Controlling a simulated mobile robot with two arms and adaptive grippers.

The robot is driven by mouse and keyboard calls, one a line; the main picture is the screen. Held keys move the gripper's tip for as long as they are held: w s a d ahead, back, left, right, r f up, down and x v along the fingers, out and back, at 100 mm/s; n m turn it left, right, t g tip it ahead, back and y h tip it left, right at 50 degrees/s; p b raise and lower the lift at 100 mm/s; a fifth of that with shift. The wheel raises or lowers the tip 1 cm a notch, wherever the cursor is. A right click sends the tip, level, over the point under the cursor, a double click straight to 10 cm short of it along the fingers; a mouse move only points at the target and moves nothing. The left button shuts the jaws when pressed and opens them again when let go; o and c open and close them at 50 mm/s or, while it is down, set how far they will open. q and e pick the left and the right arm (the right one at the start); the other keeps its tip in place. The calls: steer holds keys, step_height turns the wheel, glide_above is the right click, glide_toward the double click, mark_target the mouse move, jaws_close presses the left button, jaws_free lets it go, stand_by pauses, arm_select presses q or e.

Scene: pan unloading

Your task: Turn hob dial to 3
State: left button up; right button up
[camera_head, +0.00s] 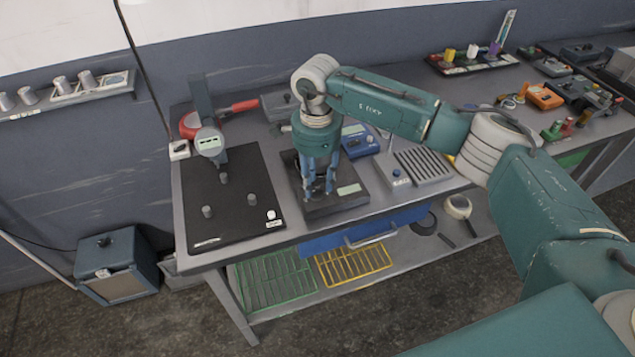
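My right gripper (319,191) points straight down over a dark, flat box (343,204) on the workbench. Its two blue fingers are parted, with a dark gap between them. The box has a small pale display (348,189) just right of the fingertips. I take this box to be the hob, but no label on it can be read. I cannot make out a dial or its setting; the fingers cover part of the box's top. Whether the fingertips touch the box is unclear. My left gripper is not in view.
Left of the box lies a black plate (228,222) with short posts and a gauge stand (209,142). Behind and right stand a blue meter (362,146) and a slotted grey unit (424,167). A red-handled tool (238,107) lies at the back.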

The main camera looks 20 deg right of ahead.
mark_target(317, 192)
step_height(317, 192, down, 2)
steer(key=shift+f, duration=0.1)
steer(key=shift+f+p, duration=0.3)
steer(key=shift+f, duration=0.1)
jaws_close()
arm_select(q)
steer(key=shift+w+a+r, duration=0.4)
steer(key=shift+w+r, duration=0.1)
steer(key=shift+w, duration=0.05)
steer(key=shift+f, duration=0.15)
